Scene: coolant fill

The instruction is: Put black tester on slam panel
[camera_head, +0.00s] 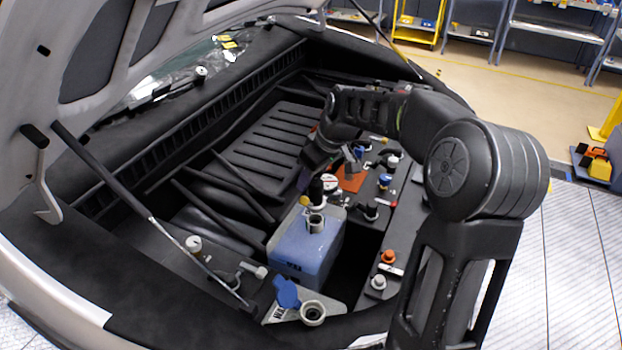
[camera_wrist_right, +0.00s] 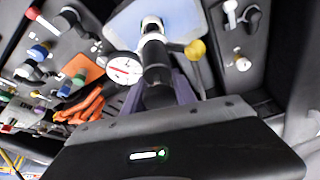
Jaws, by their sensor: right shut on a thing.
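The black tester (camera_head: 316,191) is upright, with a round white dial (camera_head: 329,181) on its side. My right gripper (camera_wrist_right: 160,88) is shut on the tester, its purple fingers on either side of the black body (camera_wrist_right: 156,62). The tester is above or on the metallic filler neck (camera_head: 316,223) of the blue coolant tank (camera_head: 305,248). I cannot tell if they are joined. The slam panel seems to be the dark fitted strip (camera_head: 400,222) to the right of the tank, partly hidden by my right arm. My left gripper is not in view.
An orange mat (camera_head: 352,180) and several caps and fittings crowd the strip, including an orange cap (camera_head: 388,257). A yellow knob (camera_wrist_right: 195,49) is close beside the tester. A thin prop rod (camera_head: 150,215) crosses the left side.

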